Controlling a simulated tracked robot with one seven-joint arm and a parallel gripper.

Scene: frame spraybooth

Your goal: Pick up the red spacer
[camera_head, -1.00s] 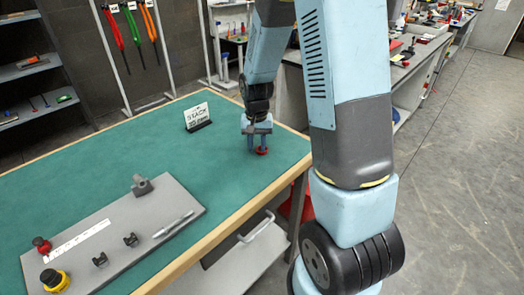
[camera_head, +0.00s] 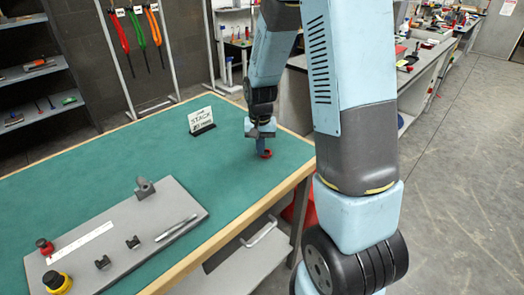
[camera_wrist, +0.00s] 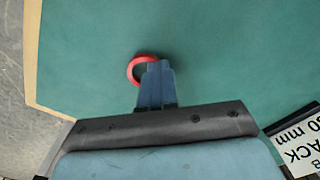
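The red spacer (camera_head: 265,154) is a small red ring near the far right edge of the green-topped table (camera_head: 105,165). My gripper (camera_head: 263,150) points down at it, and its fingers are close together. In the wrist view, the spacer (camera_wrist: 132,72) shows as a ring with a dark inside, and the fingertips of my gripper (camera_wrist: 158,66) cover its right side. The fingers appear shut on that side of the ring wall; the contact itself is hidden. The spacer looks to be at table height; I cannot tell whether it touches the top.
A sign reading STACK (camera_head: 201,121) stands left of my gripper. A grey board (camera_head: 130,225) with a red knob (camera_head: 44,246), a yellow-and-black knob (camera_head: 57,282) and small fittings lies nearer. The green surface between is clear.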

